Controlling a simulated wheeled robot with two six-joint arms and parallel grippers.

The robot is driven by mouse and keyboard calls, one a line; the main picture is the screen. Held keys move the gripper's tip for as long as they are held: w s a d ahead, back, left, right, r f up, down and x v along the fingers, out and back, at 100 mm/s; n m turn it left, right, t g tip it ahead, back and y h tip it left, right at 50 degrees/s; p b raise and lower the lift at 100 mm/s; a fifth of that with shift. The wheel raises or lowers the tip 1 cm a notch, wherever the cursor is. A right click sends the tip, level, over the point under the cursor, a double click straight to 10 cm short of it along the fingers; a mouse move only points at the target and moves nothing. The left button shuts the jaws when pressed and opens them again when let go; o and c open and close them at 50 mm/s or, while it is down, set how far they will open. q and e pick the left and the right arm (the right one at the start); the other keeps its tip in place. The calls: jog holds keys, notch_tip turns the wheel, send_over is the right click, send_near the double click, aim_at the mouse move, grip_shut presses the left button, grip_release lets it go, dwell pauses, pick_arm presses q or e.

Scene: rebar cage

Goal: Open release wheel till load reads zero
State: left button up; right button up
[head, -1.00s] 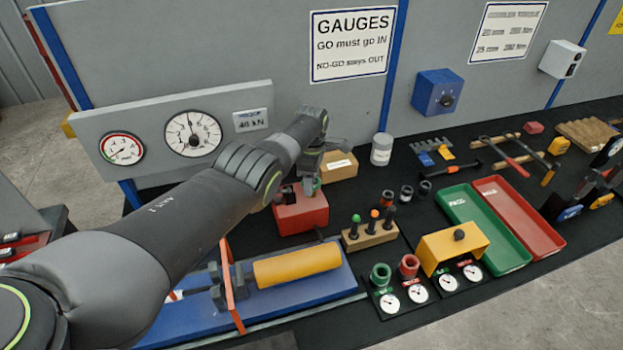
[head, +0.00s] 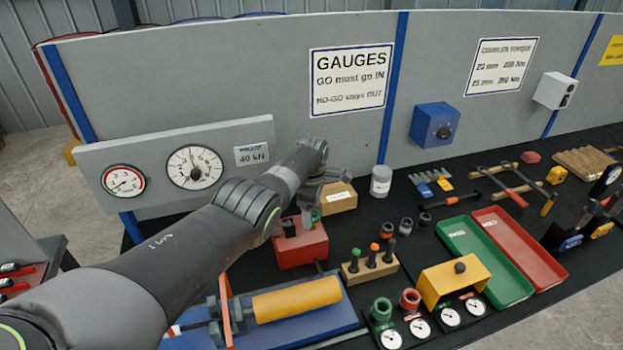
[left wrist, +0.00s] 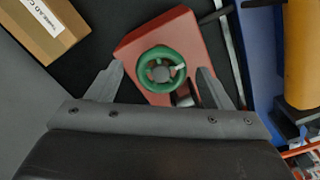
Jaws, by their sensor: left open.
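The green release wheel (left wrist: 162,70) sits on top of the red pump block (left wrist: 182,28). In the head view the red block (head: 303,252) stands on the bench, and my left gripper hides most of the wheel. My left gripper (left wrist: 159,69) is open above the block, one finger on each side of the wheel, with gaps to it. In the head view the left gripper (head: 313,198) points down. The large white dial (head: 194,167) and a red-rimmed dial (head: 124,181) are on the grey panel. Their exact readings are too small to tell.
A blue base with a yellow cylinder (head: 297,299) lies in front of the red block. A cardboard box (head: 340,198) and a grey can (head: 381,180) stand behind it. A wooden stand with plug gauges (head: 370,265) is close on the right.

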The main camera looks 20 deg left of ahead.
pick_arm(q)
notch_tip(320, 180, up, 5)
jog(key=shift+r+p, duration=0.15)
jog(key=shift+p, duration=0.7)
notch_tip(320, 180, up, 11)
jog(key=b, duration=0.2)
jog(key=shift+b, duration=0.4)
